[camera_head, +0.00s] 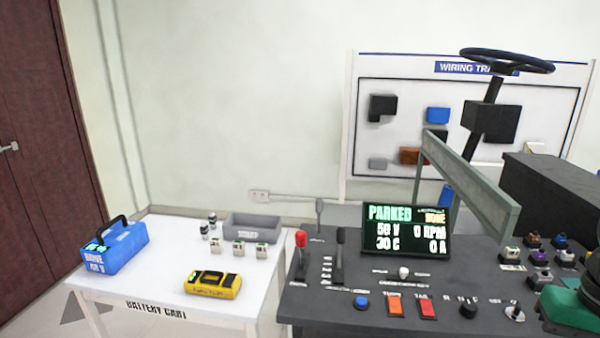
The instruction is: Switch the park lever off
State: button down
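Three levers stand at the left end of the dark console (345,318). All three look roughly upright. The labels beside them are too small to read, so I cannot tell which is the park lever. The display (405,232) on the console reads "PARKED" in green, with 50 V and 0 RPM. My gripper is not in view.
A white cart (165,290) left of the console holds a blue battery (115,247), a yellow pack (213,283) and a grey tray (252,227). Buttons and knobs line the console front, including an orange button (395,304). A steering wheel (507,60) rises behind.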

aim_at(301, 236)
jog(key=u, duration=0.05)
jog(key=k, duration=1.6)
jog(key=u, duration=0.45)
jog(key=i, duration=1.65)
jog(key=z, duration=0.2)
